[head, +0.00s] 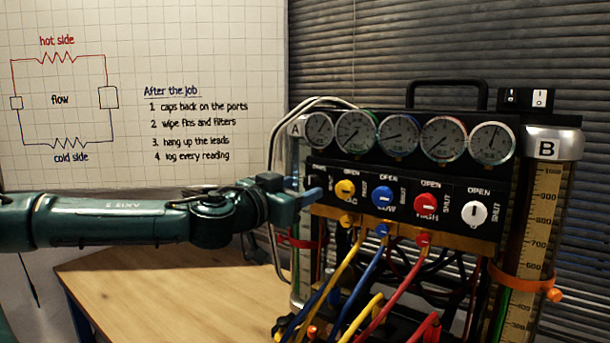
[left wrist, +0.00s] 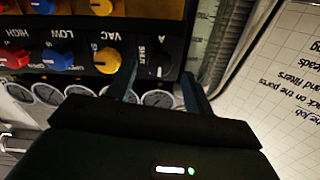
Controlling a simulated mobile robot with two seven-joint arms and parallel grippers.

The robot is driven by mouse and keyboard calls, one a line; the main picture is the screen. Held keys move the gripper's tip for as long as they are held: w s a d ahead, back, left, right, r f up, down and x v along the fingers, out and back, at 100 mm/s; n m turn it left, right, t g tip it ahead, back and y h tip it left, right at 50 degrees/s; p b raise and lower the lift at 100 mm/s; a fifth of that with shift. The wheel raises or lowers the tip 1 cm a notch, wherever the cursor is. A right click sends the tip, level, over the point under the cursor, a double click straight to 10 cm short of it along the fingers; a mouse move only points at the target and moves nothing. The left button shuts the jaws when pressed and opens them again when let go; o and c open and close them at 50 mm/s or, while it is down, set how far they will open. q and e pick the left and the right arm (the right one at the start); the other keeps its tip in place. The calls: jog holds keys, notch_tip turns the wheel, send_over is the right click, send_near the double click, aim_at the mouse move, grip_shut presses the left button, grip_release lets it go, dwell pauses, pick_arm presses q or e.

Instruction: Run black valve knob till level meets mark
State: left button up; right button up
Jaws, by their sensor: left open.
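The black valve knob (left wrist: 160,68) shows in the left wrist view at the end of the panel row beside the yellow VAC knob. My left gripper (left wrist: 163,82) is open, its two fingers to either side of the black knob; contact cannot be told. In the head view my left gripper (head: 312,194) is at the panel's left end and hides the black knob. Cylinder B (head: 537,220) has a number scale and an orange ring (head: 525,282); a green strip shows low in it. Cylinder A (head: 300,270), with a red ring (head: 304,241), is largely hidden; its level cannot be read.
Yellow (head: 345,189), blue (head: 382,196), red (head: 427,204) and white (head: 474,213) knobs line the panel under several gauges (head: 399,135). Hoses (head: 368,268) hang in front. The wooden tabletop (head: 160,285) is clear at the left. A whiteboard (head: 220,60) stands behind.

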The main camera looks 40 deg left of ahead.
aim_at(311, 182)
pick_arm(q)
jog(key=shift+w+r+p, duration=0.2)
jog(key=shift+w+p, duration=0.15)
jog(key=shift+w, duration=0.3)
jog(key=shift+w+a+f+p, duration=0.2)
jog(key=shift+w+p, duration=0.2)
jog(key=shift+w, duration=0.3)
jog(key=shift+c, duration=0.2)
jog(key=c, duration=0.9)
